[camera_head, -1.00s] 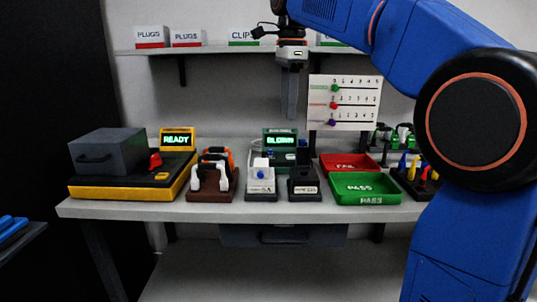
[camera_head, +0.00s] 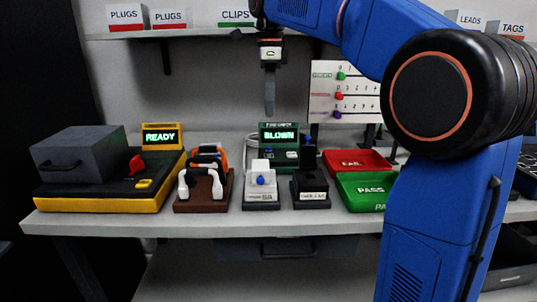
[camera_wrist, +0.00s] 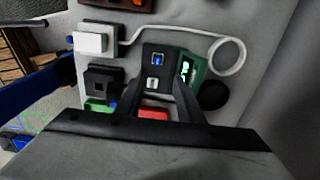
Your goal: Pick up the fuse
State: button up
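The green fuse checker (camera_head: 293,157) stands at the back of the bench, and its screen (camera_head: 278,135) reads BLOWN. In the wrist view its green-lit screen (camera_wrist: 187,72) is partly covered by a finger. A dark block with a small blue patch (camera_wrist: 158,58) and a pale square lies in line with the space between my fingers. I cannot make out the fuse with certainty. My gripper (camera_head: 269,113) points down, above and slightly left of the checker in the head view. In the wrist view my gripper (camera_wrist: 160,72) has its fingers apart with nothing visibly held.
A white block with a blue knob (camera_head: 261,190) and a black block (camera_head: 311,192) stand in front. Red FAIL tray (camera_head: 355,160) and green PASS tray (camera_head: 365,190) are at right. The yellow-black READY station (camera_head: 105,195) is left. A shelf (camera_head: 190,31) and peg panel (camera_head: 322,105) are behind.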

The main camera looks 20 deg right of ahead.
send_over(269, 147)
jog(key=f, duration=0.6)
jog(key=shift+w+d+f, duration=0.15)
jog(key=shift+w+f, duration=0.05)
jog(key=shift+w, duration=0.05)
jog(key=f, duration=0.3)
jog(key=shift+s+a+f, duration=0.2)
jog(key=shift+s+f, duration=0.1)
jog(key=shift+f, duration=0.8)
grip_shut()
